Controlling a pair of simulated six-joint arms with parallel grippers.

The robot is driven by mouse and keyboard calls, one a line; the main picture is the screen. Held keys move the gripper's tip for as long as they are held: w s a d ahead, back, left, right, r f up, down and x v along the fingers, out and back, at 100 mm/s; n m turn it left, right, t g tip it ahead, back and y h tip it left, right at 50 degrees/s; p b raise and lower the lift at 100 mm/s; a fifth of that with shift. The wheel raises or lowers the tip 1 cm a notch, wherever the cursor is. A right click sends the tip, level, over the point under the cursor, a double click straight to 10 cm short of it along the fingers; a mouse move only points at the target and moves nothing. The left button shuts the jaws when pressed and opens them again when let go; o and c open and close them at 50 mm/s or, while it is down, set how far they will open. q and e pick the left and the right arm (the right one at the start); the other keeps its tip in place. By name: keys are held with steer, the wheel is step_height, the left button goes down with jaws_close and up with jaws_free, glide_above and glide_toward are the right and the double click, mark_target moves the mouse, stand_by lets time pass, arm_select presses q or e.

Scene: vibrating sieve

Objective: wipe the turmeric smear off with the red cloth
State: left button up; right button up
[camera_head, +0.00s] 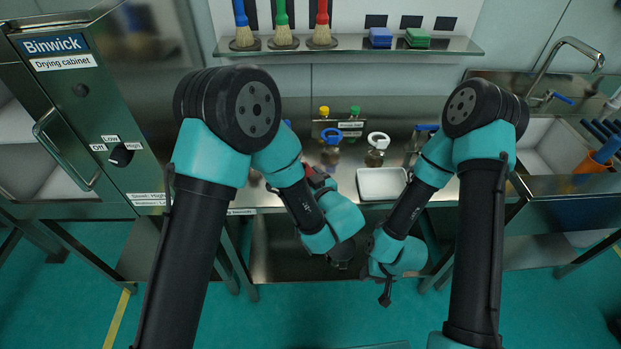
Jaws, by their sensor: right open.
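A small red patch (318,178) shows on the bench behind my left forearm; I cannot tell whether it is the red cloth. No yellow smear can be made out, and my arms hide part of the bench. My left gripper (343,264) hangs low in front of the bench's front edge, small and dark, and its jaws cannot be read. My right gripper (385,291) is open, to the right of the left one, also in front of the bench and apart from anything on it.
A white tray (381,184) lies on the bench between my arms, with several capped bottles (376,150) behind it. The wall shelf (350,45) holds brushes, a blue cloth stack (380,37) and a green one (417,38). A drying cabinet (80,115) stands left, a sink (545,150) right.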

arm_select(q)
steer(key=shift+w+a+r, duration=0.1)
steer(key=shift+w+a, duration=0.15)
steer(key=shift+a, duration=0.2)
steer(key=shift+w+a+r, duration=0.1)
steer(key=shift+a, duration=1.55)
steer(key=shift+r, duration=0.1)
steer(key=shift+d+r, duration=0.15)
steer(key=shift+r, duration=2.65)
step_height(320, 180, up, 3)
steer(key=shift+f, duration=0.1)
